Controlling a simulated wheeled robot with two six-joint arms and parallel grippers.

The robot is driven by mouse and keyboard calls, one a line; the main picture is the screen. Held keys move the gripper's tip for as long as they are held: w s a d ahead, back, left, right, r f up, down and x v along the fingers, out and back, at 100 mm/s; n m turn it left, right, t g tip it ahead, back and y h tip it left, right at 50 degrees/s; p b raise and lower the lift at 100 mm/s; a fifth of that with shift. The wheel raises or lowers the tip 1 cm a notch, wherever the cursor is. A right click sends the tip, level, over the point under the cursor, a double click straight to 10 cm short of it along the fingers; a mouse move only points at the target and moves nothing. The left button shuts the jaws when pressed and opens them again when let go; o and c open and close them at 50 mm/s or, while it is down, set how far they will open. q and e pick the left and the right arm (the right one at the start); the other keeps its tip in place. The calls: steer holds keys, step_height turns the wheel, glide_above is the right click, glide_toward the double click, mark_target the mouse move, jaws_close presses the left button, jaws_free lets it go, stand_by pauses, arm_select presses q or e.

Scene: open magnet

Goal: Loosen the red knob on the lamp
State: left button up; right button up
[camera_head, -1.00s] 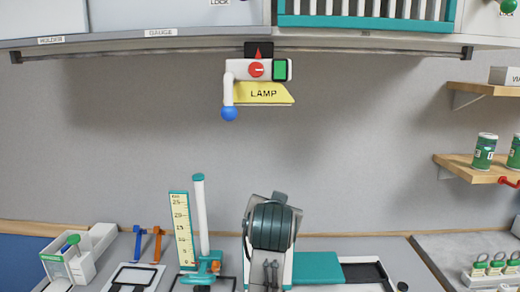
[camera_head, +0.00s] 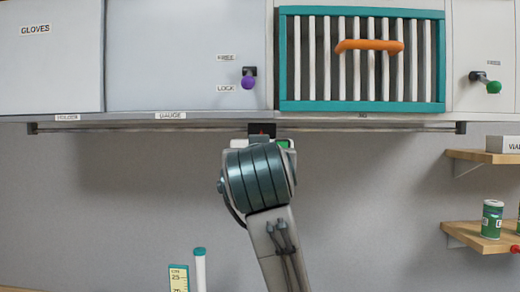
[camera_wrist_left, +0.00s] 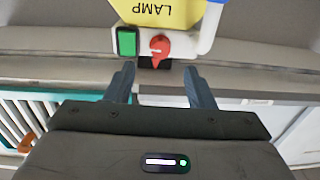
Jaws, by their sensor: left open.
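In the left wrist view, which sees the lamp upside down, the lamp has a yellow shade (camera_wrist_left: 165,12) marked LAMP. Its red knob (camera_wrist_left: 160,46) with a pointer sits on the white housing, beside a green panel (camera_wrist_left: 126,42). My left gripper (camera_wrist_left: 159,75) is open and empty. Its two fingers point toward the knob, one on either side of its line, apart from it in the picture. In the head view my arm covers most of the lamp. Only parts of its white housing (camera_head: 239,143) and the green panel (camera_head: 281,144) show. My right gripper is in neither view.
The lamp hangs from a rail (camera_head: 380,129) under the wall cabinets. Above are a teal slatted rack (camera_head: 361,106) with an orange handle (camera_head: 369,45) and a purple knob (camera_head: 248,82). Wooden shelves (camera_head: 480,237) holding cans stand at right. The grey wall around the lamp is clear.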

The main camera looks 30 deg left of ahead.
arm_select(q)
steer(key=p+x, duration=0.3)
steer(key=x, duration=0.5)
steer(key=shift+w+p, duration=0.15)
steer(key=shift+p, duration=0.15)
steer(key=shift+a, duration=0.15)
steer(key=c, duration=1)
